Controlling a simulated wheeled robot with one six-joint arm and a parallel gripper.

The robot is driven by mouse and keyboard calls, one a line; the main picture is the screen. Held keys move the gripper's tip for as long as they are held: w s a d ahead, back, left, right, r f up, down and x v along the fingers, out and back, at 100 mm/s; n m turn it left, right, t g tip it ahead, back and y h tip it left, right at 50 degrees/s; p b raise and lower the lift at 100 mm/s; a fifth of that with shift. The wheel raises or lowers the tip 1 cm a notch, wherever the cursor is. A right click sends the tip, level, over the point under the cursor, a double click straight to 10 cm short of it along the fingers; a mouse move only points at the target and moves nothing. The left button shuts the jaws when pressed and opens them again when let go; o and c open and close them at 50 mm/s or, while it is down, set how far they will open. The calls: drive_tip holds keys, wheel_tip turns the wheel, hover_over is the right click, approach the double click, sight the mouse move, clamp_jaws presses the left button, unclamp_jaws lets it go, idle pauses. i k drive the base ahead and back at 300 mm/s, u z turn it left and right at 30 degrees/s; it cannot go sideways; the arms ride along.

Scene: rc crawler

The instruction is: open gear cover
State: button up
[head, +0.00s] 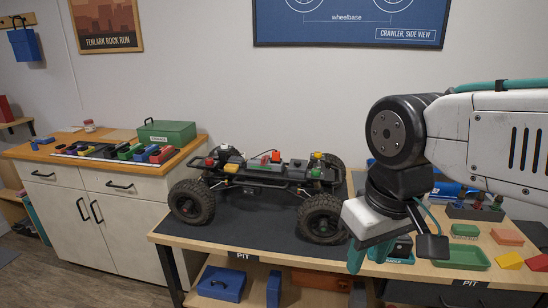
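The RC crawler (262,172) stands on the dark mat (250,228) of the workbench, an open black chassis on big knobby tyres. Small coloured parts sit along its top, among them white, red, green, orange and yellow ones. I cannot tell which of these is the gear cover, nor whether it is open or closed. My gripper (366,256) hangs from the arm on the right, pointing down, to the right of the crawler's front right wheel and apart from the chassis top. Its teal fingers are partly hidden by the wrist housing, so their opening is unclear.
Coloured trays, one green (460,257), and small blocks lie on the bench's right side, partly behind my arm. A white cabinet (100,205) at left carries a green toolbox (166,133) and a row of coloured items. A blue box (221,284) sits on the shelf below. The mat's front left is clear.

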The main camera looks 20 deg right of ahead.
sight(296, 166)
drive_tip(key=i, duration=0.85)
drive_tip(key=z, duration=0.45)
